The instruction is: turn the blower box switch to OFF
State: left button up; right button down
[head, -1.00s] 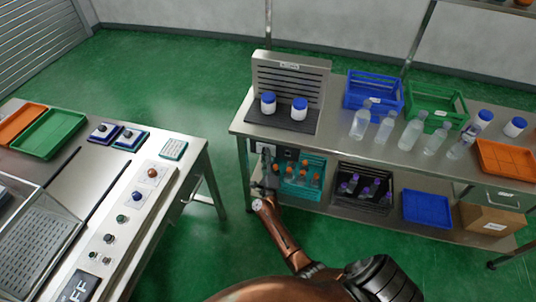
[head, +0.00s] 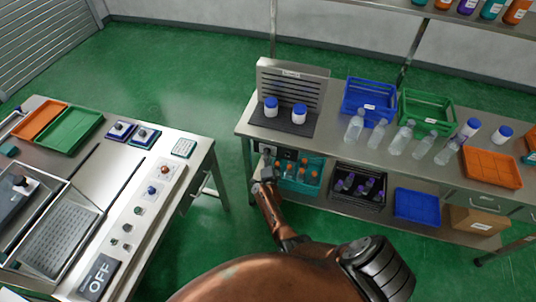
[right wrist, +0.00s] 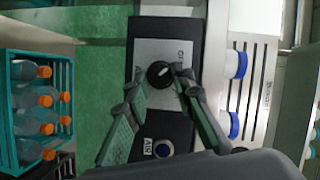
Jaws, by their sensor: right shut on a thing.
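The blower box (right wrist: 185,28) is dark with a light plate. In the head view the box (head: 289,154) sits under the right bench's top, partly hidden by my arm. My right gripper (right wrist: 163,82) is at the front of the box, with its fingertips shut on the knob from both sides. It shows small in the head view (head: 267,172). The plate's lettering is partly covered and the switch's set position cannot be read. My left gripper is not in view.
A teal crate (head: 317,163) of orange-capped bottles stands close beside the box. A black crate (head: 345,203) stands farther right. Two blue-capped jars (head: 270,106) stand on the bench above. A control bench (head: 205,150) with an OFF sign (head: 99,277) is at left; green floor lies between.

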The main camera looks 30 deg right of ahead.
dwell(0.3)
jog(key=c, duration=1.7)
grip_release()
jog(key=shift+o, duration=0.2)
